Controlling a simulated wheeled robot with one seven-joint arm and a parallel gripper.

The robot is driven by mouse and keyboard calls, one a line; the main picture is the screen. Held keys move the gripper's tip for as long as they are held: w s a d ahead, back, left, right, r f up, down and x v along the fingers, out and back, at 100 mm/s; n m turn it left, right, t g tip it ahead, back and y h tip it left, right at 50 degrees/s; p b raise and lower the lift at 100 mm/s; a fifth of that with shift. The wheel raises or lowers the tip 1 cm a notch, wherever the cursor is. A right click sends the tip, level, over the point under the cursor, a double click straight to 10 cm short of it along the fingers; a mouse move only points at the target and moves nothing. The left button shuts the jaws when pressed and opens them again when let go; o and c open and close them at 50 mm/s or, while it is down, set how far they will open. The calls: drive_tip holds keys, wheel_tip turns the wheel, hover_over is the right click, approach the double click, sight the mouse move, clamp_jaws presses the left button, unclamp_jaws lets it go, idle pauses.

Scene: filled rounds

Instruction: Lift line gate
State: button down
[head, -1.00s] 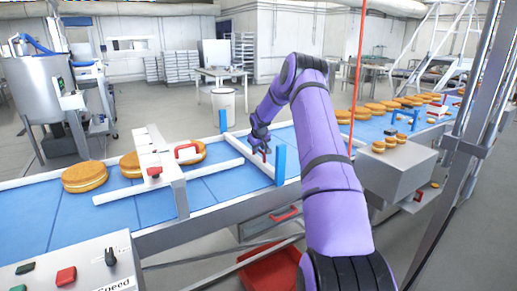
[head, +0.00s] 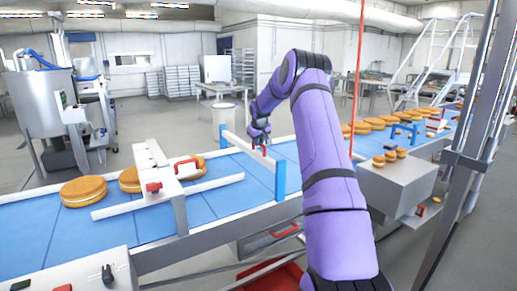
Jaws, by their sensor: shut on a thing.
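The line gate (head: 240,144) is a white bar across the blue conveyor belt, between two blue posts. The near post (head: 280,181) stands at the belt's front edge. The bar is up near the post tops, with clear space above the belt. My gripper (head: 261,146) is shut on the gate's small red handle, which is mostly hidden by the fingers. Filled rounds (head: 83,191) wait on the belt to the left, one partly behind a white cross-belt unit (head: 155,168).
White guide rails (head: 212,188) lie along the belt. More rounds (head: 370,123) stand farther right. A grey box (head: 398,186) with small rounds juts from the front side. A control panel (head: 70,275) is at lower left; a red cord (head: 357,80) hangs at right.

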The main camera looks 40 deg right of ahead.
drive_tip(key=c, duration=1.1)
unclamp_jaws()
drive_tip(key=v, duration=1)
drive_tip(key=shift+a+r, duration=0.2)
drive_tip(key=shift+r, duration=0.15)
